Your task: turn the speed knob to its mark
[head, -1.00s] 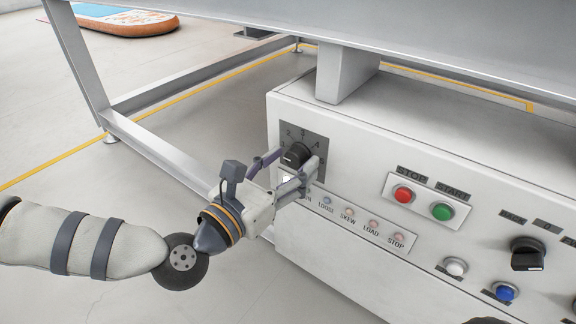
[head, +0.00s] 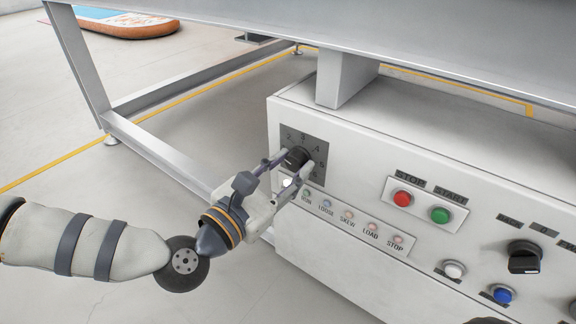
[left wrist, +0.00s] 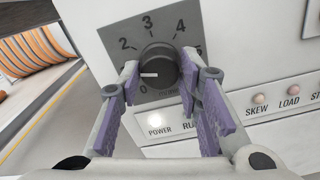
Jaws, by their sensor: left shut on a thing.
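The speed knob (head: 297,158) is black and round and sits on a grey dial plate (head: 318,150) at the left end of the white control panel. In the left wrist view the knob (left wrist: 158,70) has a pale pointer line on its left part, and the dial plate (left wrist: 122,30) shows numbers including 0, 2, 3 and 4. My left gripper (head: 297,163) has one finger on each side of the knob and is shut on it; it also shows in the left wrist view (left wrist: 160,78). The mark cannot be made out. My right gripper is not in view.
A row of small lamps (head: 347,216) runs below the dial. Red (head: 402,199) and green (head: 440,215) buttons and another black knob (head: 524,257) are to the right. A grey frame beam (head: 440,45) passes above the panel.

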